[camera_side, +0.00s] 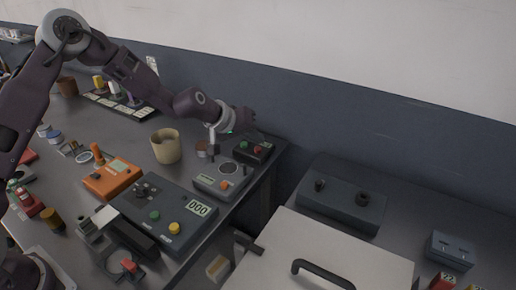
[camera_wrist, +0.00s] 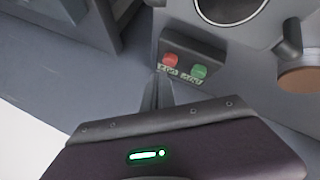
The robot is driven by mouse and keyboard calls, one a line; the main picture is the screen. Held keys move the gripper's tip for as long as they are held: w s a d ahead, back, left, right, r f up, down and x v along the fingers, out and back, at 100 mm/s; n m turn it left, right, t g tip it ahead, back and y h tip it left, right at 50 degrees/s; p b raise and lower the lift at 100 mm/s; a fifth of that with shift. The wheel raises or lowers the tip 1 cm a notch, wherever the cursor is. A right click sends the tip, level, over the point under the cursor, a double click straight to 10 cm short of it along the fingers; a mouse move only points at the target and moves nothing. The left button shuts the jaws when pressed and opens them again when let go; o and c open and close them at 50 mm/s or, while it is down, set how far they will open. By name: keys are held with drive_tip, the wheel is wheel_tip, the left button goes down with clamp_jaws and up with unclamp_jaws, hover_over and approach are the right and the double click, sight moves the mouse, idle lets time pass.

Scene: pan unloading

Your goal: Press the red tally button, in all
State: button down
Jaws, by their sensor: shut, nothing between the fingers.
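A small dark box (camera_side: 248,158) stands near the far edge of the bench in the side view, with a red button (camera_side: 258,150) and a green button (camera_side: 243,145) on top. In the wrist view the box (camera_wrist: 190,46) lies just beyond my fingertips. Its red button (camera_wrist: 170,60) is at the left and its green button (camera_wrist: 199,71) at the right, with small labels below both. My gripper (camera_wrist: 158,84) is shut and empty, its tips short of the red button in the picture. Whether they touch the box cannot be told. The fingertips are unclear in the side view.
A grey device (camera_side: 221,183) with an orange button stands in front of the box. A dark blue console (camera_side: 165,212) with a 000 display, an orange box (camera_side: 111,181) and a beige cup (camera_side: 166,147) crowd the bench. A gap separates the bench from the right-hand counter (camera_side: 400,215).

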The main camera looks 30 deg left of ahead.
sight(255, 150)
drive_tip(key=shift+f, duration=0.15)
idle(0.4)
drive_tip(key=shift+f, duration=0.25)
drive_tip(key=shift+f, duration=0.55)
idle(0.8)
drive_tip(key=shift+r, duration=0.95)
drive_tip(key=shift+r, duration=2.55)
